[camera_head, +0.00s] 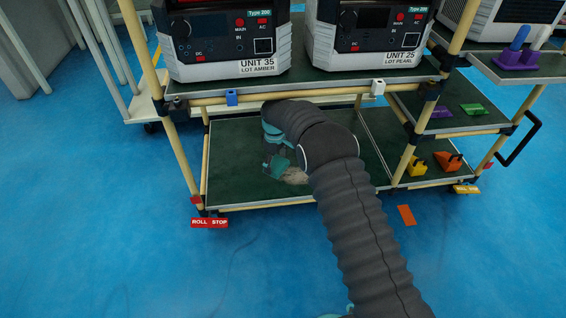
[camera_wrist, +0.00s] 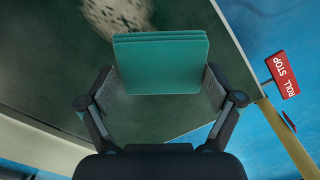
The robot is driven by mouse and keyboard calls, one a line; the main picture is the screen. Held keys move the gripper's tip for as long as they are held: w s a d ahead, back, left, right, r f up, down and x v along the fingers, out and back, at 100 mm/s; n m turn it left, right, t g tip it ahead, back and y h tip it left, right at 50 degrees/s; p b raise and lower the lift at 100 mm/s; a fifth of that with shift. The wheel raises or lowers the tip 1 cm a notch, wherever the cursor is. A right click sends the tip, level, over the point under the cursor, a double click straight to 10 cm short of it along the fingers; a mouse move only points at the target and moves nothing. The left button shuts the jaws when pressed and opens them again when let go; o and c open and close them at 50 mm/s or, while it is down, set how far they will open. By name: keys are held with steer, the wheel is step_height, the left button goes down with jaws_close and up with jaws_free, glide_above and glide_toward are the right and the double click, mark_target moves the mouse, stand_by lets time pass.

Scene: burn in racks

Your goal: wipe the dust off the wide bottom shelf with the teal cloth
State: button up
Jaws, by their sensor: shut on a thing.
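My gripper (camera_wrist: 160,92) is shut on the teal cloth (camera_wrist: 161,64), a folded block between its two fingers in the wrist view. In the head view my arm reaches into the lower level of the rack, and the cloth (camera_head: 279,166) shows small and partly hidden beside my wrist. The wide bottom shelf (camera_head: 236,180) is dark green with a pale edge. A pale speckled dust patch (camera_head: 295,176) lies on it just right of the cloth, partly covered by my arm. The dust (camera_wrist: 118,16) also shows beyond the cloth in the wrist view. Contact between cloth and shelf cannot be told.
UNIT 35 (camera_head: 225,69) and UNIT 25 (camera_head: 361,60) stand on the shelf above. A yellow post (camera_head: 183,158) and a red ROLL STOP tag (camera_head: 209,223) mark the left front corner. Yellow (camera_head: 417,166) and orange (camera_head: 447,162) holders sit on the narrow right shelf.

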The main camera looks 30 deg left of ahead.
steer(key=shift+w+a+r, duration=0.2)
steer(key=shift+a+r, duration=0.15)
steer(key=shift+r, duration=0.05)
steer(key=shift+a+f, duration=0.1)
steer(key=shift+f, duration=0.5)
steer(key=b, duration=0.2)
glide_above(275, 180)
steer(key=shift+w+f, duration=0.1)
steer(key=shift+f, duration=2.45)
steer(key=shift+f+b, duration=0.75)
steer(key=shift+f, duration=0.3)
steer(key=shift+w, duration=0.1)
